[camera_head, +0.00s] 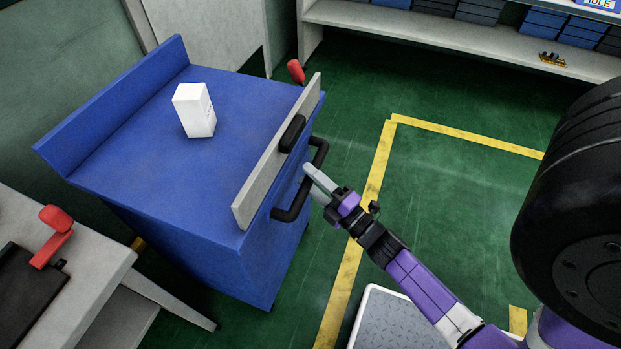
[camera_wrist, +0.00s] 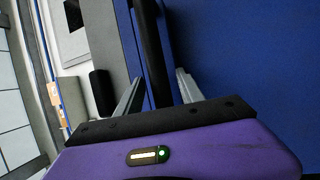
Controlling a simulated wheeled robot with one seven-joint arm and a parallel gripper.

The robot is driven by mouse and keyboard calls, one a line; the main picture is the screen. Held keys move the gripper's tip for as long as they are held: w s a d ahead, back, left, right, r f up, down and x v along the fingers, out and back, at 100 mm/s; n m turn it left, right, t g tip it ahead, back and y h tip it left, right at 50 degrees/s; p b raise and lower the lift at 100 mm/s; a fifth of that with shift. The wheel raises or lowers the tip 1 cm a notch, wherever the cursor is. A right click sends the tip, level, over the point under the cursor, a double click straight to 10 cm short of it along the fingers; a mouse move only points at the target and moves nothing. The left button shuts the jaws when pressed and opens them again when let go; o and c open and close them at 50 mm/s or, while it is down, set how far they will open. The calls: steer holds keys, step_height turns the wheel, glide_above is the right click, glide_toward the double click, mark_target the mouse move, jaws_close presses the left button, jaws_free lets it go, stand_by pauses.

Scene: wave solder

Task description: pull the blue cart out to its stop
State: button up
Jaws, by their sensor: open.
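The blue cart (camera_head: 235,107) stands at the left in the head view, with a grey rail along its right top edge. Its black bar handle (camera_head: 296,205) sticks out from the right face below the rail. My gripper (camera_head: 309,172) reaches the handle from the right. In the wrist view the black handle (camera_wrist: 152,50) runs between the two open fingers of my gripper (camera_wrist: 157,88), with a gap visible to each side. Whether a finger touches it cannot be told. The cart's blue face (camera_wrist: 255,60) fills the right of the wrist view.
A white box (camera_head: 195,110) stands on the cart top. A bench with a red-handled clamp (camera_head: 55,235) is at the lower left. A yellow floor line (camera_head: 375,185) marks green floor right of the cart. A grey treadplate step (camera_head: 395,322) lies in front. Shelves (camera_head: 450,38) stand behind.

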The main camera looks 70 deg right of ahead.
steer(key=v, duration=0.7)
steer(key=shift+s+f+b, duration=0.15)
steer(key=shift+s+b, duration=0.25)
steer(key=shift+a, duration=0.1)
steer(key=s+a+r+m+g+y+p, duration=0.2)
steer(key=a+r+m, duration=0.4)
steer(key=a+r, duration=0.3)
steer(key=s+a+r+m+g+y+p, duration=0.1)
steer(key=s+a+r+m+y+p, duration=0.4)
steer(key=a, duration=0.8)
step_height(320, 180, up, 4)
steer(key=shift+r+m+g+p, duration=0.25)
steer(key=shift+m+g+p, duration=0.15)
steer(key=shift+m, duration=0.6)
